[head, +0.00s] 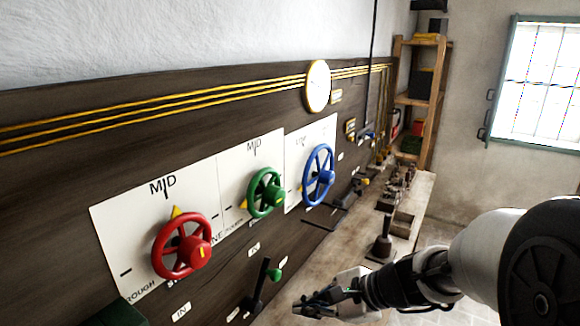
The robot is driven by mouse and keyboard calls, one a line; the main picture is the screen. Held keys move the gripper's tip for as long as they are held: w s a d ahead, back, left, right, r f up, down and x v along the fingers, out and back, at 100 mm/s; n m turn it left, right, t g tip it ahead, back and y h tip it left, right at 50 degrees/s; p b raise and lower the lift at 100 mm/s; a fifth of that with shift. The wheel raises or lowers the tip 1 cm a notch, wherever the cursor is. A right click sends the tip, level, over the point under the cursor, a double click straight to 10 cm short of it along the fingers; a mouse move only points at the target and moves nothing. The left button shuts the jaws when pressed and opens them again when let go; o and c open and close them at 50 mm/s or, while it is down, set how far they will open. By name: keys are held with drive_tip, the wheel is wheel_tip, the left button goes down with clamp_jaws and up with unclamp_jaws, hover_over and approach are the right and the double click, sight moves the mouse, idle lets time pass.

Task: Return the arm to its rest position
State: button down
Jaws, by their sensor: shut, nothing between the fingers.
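My arm reaches in from the right edge of the head view, over the wooden bench. My gripper (318,301) is at its end, low in the middle of the picture. It is shut and empty, with its fingers pointing left.
The dark panel (60,225) carries a red handwheel (181,246), a green handwheel (265,193) and a blue handwheel (318,175). A round gauge (318,86) is above. The bench (330,262) holds several small items. A wooden shelf (431,102) and a window (540,85) are behind.

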drive_tip(key=s+r+n+g+h, duration=0.1)
drive_tip(key=s+r+n+h, duration=0.25)
drive_tip(key=s+n, duration=0.65)
drive_tip(key=s+d+r+n+t+h, duration=0.1)
drive_tip(key=s+d+r+n+h, duration=0.1)
drive_tip(key=s+d+n+h, duration=0.3)
drive_tip(key=s+d+n, duration=0.1)
drive_tip(key=s+d, duration=0.3)
drive_tip(key=s, duration=0.3)
drive_tip(key=shift+d+r+n, duration=0.3)
drive_tip(key=shift+d+r, duration=0.05)
drive_tip(key=shift+r, duration=0.05)
